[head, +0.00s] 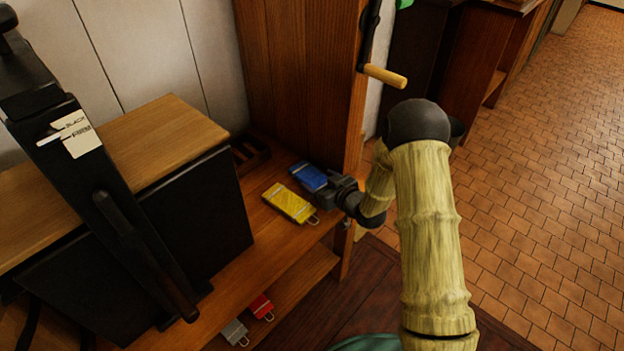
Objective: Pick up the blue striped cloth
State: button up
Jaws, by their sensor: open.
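The blue striped cloth (308,176) lies folded on the wooden shelf, against the tall wooden side panel. Pale stripes show near its edge. My gripper (325,190) is open and reaches in from the right, at the cloth's near right end. The dark jaws hide that end of the cloth, and I cannot tell whether they touch it or sit around it.
A yellow striped cloth (289,203) with a loop lies close to the left of the blue one. A wooden crank handle (385,76) sticks out above my forearm. The tiled floor (540,200) at right is clear.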

aim_at(320, 184)
dwell(0.3)
jog(key=c, duration=0.7)
jog(key=shift+c, duration=0.2)
jog(key=shift+r, duration=0.1)
jog(key=shift+s+r, duration=0.1)
jog(key=shift+r, duration=0.2)
notch_tip(320, 184, up, 7)
jog(key=shift+f+p, duration=0.15)
jog(key=shift+p, duration=1.1)
jog(key=s+a, duration=0.2)
jog(key=s, duration=0.3)
jog(key=s+a, duration=0.2)
jog(key=s, duration=0.4)
jog(key=s+a+p, duration=0.1)
jog(key=s+a, duration=0.1)
jog(key=s, duration=0.3)
jog(key=shift+s+a+f, duration=0.1)
jog(key=shift+s+a, duration=0.05)
jog(key=shift+a, duration=0.05)
jog(key=p, duration=0.1)
jog(key=s+p, duration=0.1)
jog(key=p, duration=0.1)
jog(key=shift+s+a, duration=0.15)
jog(key=shift+a, duration=0.15)
jog(key=shift+s+a+f+p, duration=0.15)
jog(key=shift+s+p, duration=0.3)
jog(key=shift+p, duration=0.1)
